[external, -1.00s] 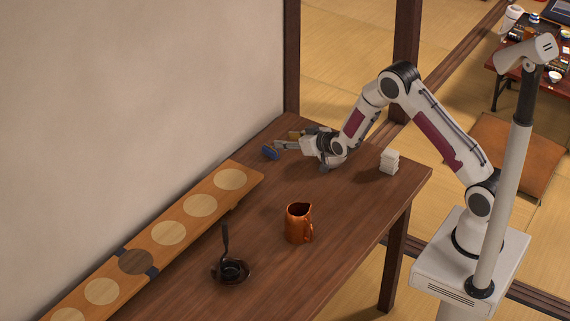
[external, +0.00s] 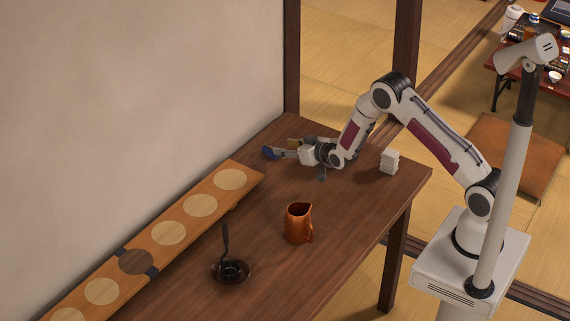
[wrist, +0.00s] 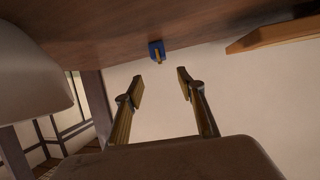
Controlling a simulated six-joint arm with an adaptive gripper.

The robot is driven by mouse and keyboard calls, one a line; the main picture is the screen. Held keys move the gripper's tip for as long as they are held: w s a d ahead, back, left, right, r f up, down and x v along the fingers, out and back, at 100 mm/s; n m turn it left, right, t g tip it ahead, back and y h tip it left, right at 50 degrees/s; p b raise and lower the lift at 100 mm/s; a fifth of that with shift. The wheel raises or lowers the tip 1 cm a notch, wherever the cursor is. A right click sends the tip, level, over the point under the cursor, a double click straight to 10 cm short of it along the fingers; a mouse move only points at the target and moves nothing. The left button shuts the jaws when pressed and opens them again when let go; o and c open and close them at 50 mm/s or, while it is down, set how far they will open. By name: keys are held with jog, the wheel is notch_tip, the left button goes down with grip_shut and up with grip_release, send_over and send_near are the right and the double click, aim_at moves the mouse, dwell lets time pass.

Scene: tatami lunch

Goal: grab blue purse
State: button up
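The blue purse (external: 269,152) is a small blue item at the far end of the table, near the wall. In the wrist view the purse (wrist: 154,48) has a yellow strip and lies just beyond the fingertips, a little left of the middle of the gap. My gripper (external: 283,149) is low over the table, reaching toward the purse from the right. In the wrist view my gripper (wrist: 160,80) is open, with nothing between its gold-coloured fingers. The purse looks apart from the fingers there; in the external view one finger partly overlaps it.
A long wooden board with pale discs (external: 185,221) runs along the wall. An orange jug (external: 298,224) and a dark dish (external: 231,271) with an upright dark handle stand nearer the camera. A white stack (external: 389,161) sits near the right edge.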

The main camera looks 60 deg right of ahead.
aim_at(272, 147)
jog(key=shift+w+d+f, duration=0.1)
jog(key=shift+w+f, duration=0.25)
jog(key=shift+w, duration=0.3)
jog(key=shift+w+f, duration=0.1)
jog(key=shift+w, duration=0.05)
jog(key=shift+w+d+f, duration=0.15)
jog(key=shift+w+f, duration=0.65)
jog(key=shift+w, duration=0.25)
jog(key=shift+x, duration=1.2)
jog(key=shift+c, duration=0.4)
grip_shut()
